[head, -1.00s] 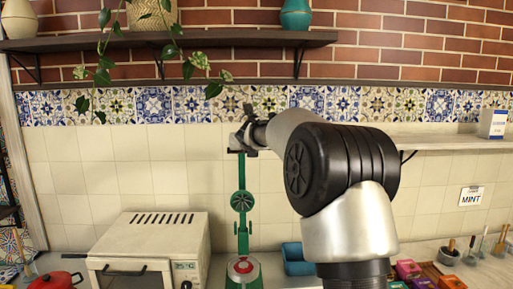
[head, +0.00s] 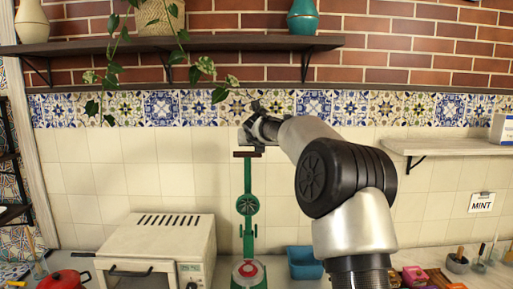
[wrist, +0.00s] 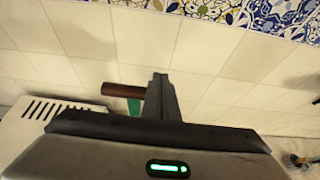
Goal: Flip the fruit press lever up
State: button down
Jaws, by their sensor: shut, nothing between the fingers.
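The green fruit press (head: 249,240) stands on the counter against the tiled wall, with a round dark hub and a red part near its base. Its green lever arm points up, with a brown bar handle (head: 247,154) across the top. My gripper (head: 256,138) is shut and empty, just above the handle in the head view. In the wrist view my shut fingers (wrist: 159,82) are just right of the brown handle (wrist: 122,90), overlapping its right end in the picture. I cannot tell whether they touch it. The press body is mostly hidden in the wrist view.
A white oven (head: 160,250) stands left of the press, with a red pot (head: 64,280) further left. A blue container (head: 305,263) sits to the right. A dark shelf (head: 200,46) runs above with a trailing plant. The wall shelf (head: 450,146) is at right.

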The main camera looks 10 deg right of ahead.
jog(key=shift+w+d+f, duration=0.2)
jog(key=shift+w+f, duration=0.55)
jog(key=shift+f, duration=0.15)
jog(key=b+v, duration=0.1)
jog(key=v, duration=1.8)
jog(key=shift+w+r, duration=0.2)
jog(key=shift+r, duration=0.15)
jog(key=shift+d, duration=0.1)
